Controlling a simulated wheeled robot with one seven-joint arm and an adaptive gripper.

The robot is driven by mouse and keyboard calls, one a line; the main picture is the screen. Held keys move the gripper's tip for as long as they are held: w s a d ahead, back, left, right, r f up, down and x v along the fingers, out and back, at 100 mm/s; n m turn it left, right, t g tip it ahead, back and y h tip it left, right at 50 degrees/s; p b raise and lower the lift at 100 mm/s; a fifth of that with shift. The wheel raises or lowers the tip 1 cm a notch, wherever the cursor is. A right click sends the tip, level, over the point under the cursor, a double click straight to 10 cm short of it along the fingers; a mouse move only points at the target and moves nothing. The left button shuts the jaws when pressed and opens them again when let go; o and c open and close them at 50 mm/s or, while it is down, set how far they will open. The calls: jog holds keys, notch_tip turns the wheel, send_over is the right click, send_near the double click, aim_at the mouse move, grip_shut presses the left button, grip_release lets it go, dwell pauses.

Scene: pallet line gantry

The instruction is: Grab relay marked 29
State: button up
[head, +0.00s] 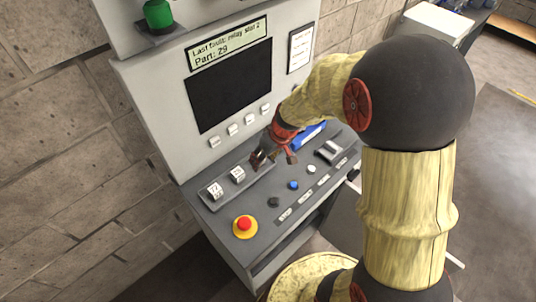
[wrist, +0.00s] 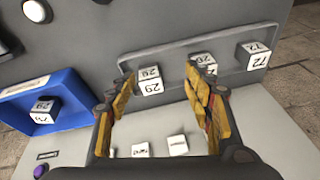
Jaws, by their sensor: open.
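My gripper (head: 274,157) is open above the console's sloped desk, at the right end of a shallow grey tray (head: 206,199). In the wrist view, the fingertips (wrist: 160,76) stand apart. A white cube relay (wrist: 150,86), whose label looks like 29, shows between them, nearer the left finger. A second relay (wrist: 205,58) is partly hidden by the right finger; its label is not clear. A third relay (wrist: 253,61), marked 72, is farther right. A relay (wrist: 46,105) also sits in the blue bin (wrist: 73,84); its label is hard to read.
The console display (head: 228,45) reads "Last fault: relay slot 2, Part: 29". A red emergency button (head: 244,224) on a yellow base sits at the desk's front left. Several small buttons and a rocker switch (head: 329,150) lie right of it. The upright panel stands behind the tray.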

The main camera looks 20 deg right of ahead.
jog(key=shift+w+a+f+n+t+b, duration=0.1)
jog(key=shift+w+f+n+t+b, duration=0.3)
jog(key=shift+w+f, duration=1.05)
jog(key=shift+w+f+n+t+b, duration=0.2)
jog(key=shift+w+f+n, duration=0.4)
jog(key=shift+w+f, duration=0.8)
jog(key=shift+s, duration=0.15)
jog(key=shift+c, duration=1.4)
jog(key=c, duration=1)
